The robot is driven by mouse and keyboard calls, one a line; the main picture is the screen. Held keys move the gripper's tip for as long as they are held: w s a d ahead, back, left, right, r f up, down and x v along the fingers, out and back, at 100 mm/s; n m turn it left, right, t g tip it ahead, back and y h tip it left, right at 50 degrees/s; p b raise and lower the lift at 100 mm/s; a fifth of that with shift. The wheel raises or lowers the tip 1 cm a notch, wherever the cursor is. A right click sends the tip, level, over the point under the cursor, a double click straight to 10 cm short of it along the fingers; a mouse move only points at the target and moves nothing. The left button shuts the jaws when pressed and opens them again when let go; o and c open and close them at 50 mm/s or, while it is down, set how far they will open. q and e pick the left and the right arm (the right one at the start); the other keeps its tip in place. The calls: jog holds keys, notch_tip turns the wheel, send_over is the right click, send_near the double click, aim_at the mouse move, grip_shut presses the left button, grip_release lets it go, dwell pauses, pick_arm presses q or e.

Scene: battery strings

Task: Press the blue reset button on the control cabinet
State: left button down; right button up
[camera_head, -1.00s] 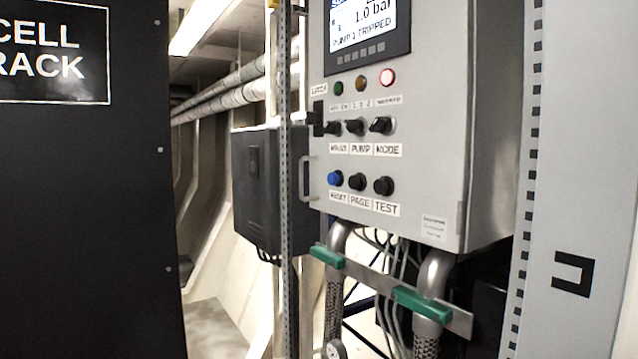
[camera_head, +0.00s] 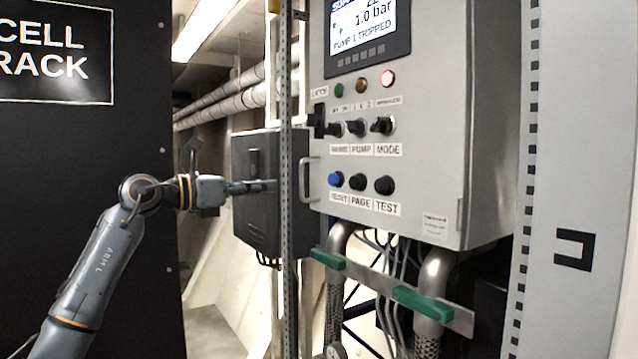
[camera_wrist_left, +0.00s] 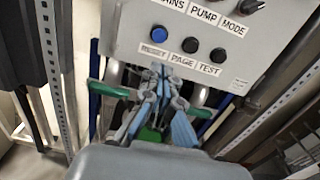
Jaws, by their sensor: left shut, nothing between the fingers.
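The blue reset button (camera_head: 335,179) is at the left end of the lower button row on the grey control cabinet (camera_head: 450,120). Two black buttons sit to its right, above the PAGE and TEST labels. It also shows in the left wrist view (camera_wrist_left: 158,32), above the RESET label. My left gripper (camera_head: 272,186) is shut and empty, pointing right toward the cabinet, left of the button and apart from it in the picture. In the left wrist view its closed fingers (camera_wrist_left: 160,72) appear below the button row. My right gripper is not in view.
A cabinet door handle (camera_head: 306,180) and a perforated upright strut (camera_head: 286,110) stand between my gripper and the button in the picture. Rotary knobs (camera_head: 354,127) are above. A black cell rack (camera_head: 90,180) is at the left.

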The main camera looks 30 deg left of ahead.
pick_arm(q)
jog(key=shift+s+a+r, duration=0.1)
jog(key=shift+a+r, duration=0.05)
jog(key=shift+r, duration=0.05)
jog(key=p, duration=0.7)
send_near(331, 180)
jog(key=x, duration=0.5)
jog(key=shift+w+r, duration=0.2)
jog(key=shift+w, duration=0.1)
jog(key=shift+w+d+f, duration=0.2)
jog(key=shift+w+d, duration=0.2)
jog(key=shift+w, duration=0.25)
jog(key=shift+p, duration=0.3)
